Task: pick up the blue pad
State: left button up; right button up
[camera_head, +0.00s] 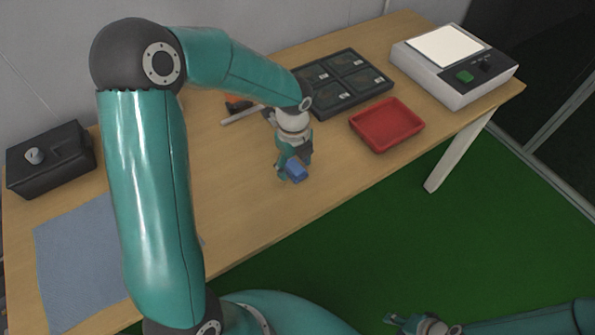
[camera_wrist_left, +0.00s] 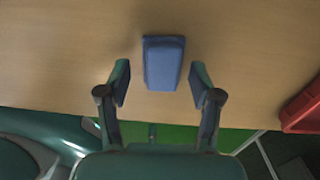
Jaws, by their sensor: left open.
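The blue pad (camera_head: 297,170) is a small blue block on the wooden table, partly hidden by my left gripper in the head view. In the left wrist view the blue pad (camera_wrist_left: 163,64) lies just beyond the fingertips, roughly centred between them. My left gripper (camera_wrist_left: 160,82) is open, with one finger to each side of the pad's near end and a gap on both sides. In the head view my left gripper (camera_head: 291,165) reaches down over the pad. My right gripper (camera_head: 416,324) is low at the bottom edge, over the green floor; its fingers are too small to judge.
A red tray (camera_head: 381,134) sits right of the pad. A dark compartment tray (camera_head: 347,99) lies behind. A white device (camera_head: 455,75) with a green button is at the far right. A black box (camera_head: 50,160) and a blue-grey mat (camera_head: 75,250) are at left. An orange-and-black tool (camera_head: 237,104) lies behind my arm.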

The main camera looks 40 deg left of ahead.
aim_at(294, 167)
pick_arm(q)
jog(key=shift+f, duration=0.3)
jog(key=c, duration=1.1)
jog(key=shift+r, duration=0.15)
jog(key=shift+c, duration=0.2)
notch_tip(294, 167, up, 20)
jog(key=p, duration=0.2)
jog(key=o, duration=0.3)
jog(key=shift+c, duration=1.3)
